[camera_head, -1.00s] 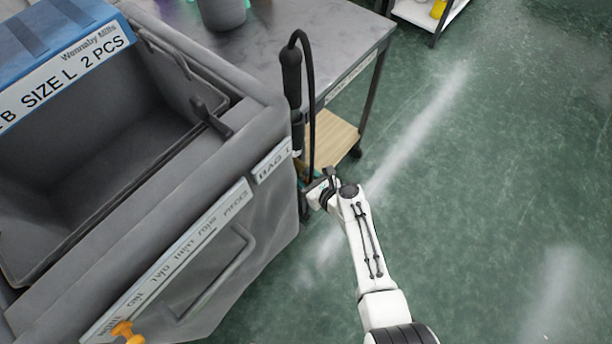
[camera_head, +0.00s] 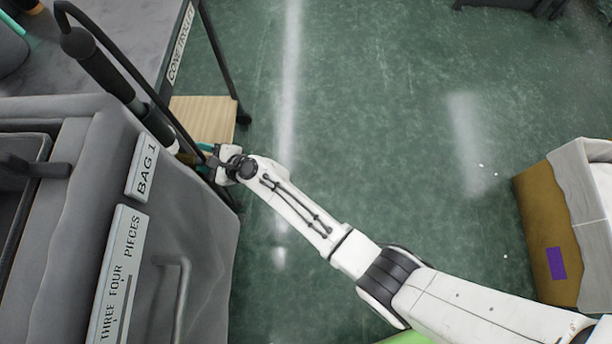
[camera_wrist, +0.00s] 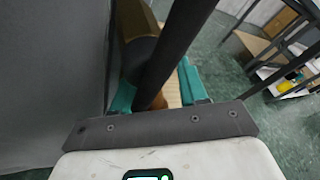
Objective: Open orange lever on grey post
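No orange lever on a grey post can be made out in either current view. My gripper (camera_head: 207,160) is at the right of the big grey bag cart (camera_head: 205,285), low beside a dark upright pole. In the wrist view my gripper's teal fingers (camera_wrist: 156,92) are apart. The dark pole (camera_wrist: 178,40) runs between them or just in front of them; I cannot tell whether they touch it. A brown rounded part (camera_wrist: 142,58) shows behind the pole and is partly hidden. The fingertips are small and partly hidden in the head view.
A metal trolley labelled "CONE TROLLEY" (camera_head: 180,42) with a wooden lower shelf (camera_head: 205,118) stands just beyond my gripper. A thick black handle with a cable (camera_head: 108,75) rises beside the cart. A brown box (camera_head: 545,235) stands at right. Green floor between is clear.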

